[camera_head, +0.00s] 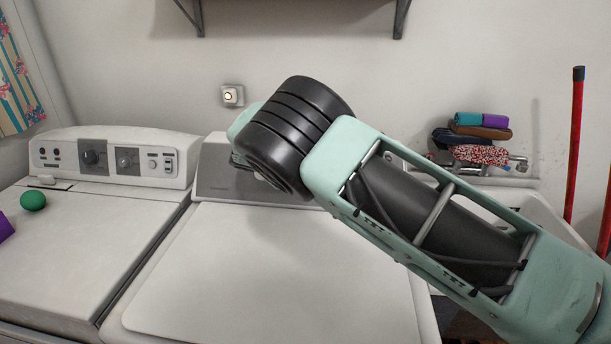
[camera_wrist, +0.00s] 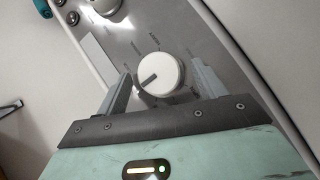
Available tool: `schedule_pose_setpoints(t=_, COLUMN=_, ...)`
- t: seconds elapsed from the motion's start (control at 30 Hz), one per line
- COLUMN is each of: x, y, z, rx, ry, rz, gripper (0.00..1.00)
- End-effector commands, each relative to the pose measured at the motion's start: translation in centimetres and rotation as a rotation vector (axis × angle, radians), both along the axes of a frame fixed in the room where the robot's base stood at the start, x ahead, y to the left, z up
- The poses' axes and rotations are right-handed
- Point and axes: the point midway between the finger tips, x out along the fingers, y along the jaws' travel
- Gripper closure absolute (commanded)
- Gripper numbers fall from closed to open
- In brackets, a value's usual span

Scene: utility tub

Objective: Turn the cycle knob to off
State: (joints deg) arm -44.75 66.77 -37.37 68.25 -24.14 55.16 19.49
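In the wrist view a round knob (camera_wrist: 160,73) with a white face sits on a grey control panel (camera_wrist: 200,30). A dark pointer line on its face points to the lower left of the picture. In the head view my arm hides my gripper and most of the right machine's panel (camera_head: 213,178).
The right machine's lid (camera_head: 270,270) is clear. A sink (camera_head: 545,222) and folded cloths (camera_head: 480,122) are at right. A wall shelf is above.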

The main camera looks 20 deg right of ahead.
Motion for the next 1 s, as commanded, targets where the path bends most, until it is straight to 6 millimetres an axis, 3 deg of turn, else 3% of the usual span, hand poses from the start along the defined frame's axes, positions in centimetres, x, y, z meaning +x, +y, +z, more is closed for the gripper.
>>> schedule_pose_setpoints(t=0.37, x=-0.3, y=0.8, z=0.5, rx=0.002, ry=-0.001, rz=0.002, gripper=0.31)
schedule_pose_setpoints(t=1.0, x=-4.9, y=10.7, z=8.4, rx=0.003, ry=-0.002, rz=0.002, gripper=0.31)
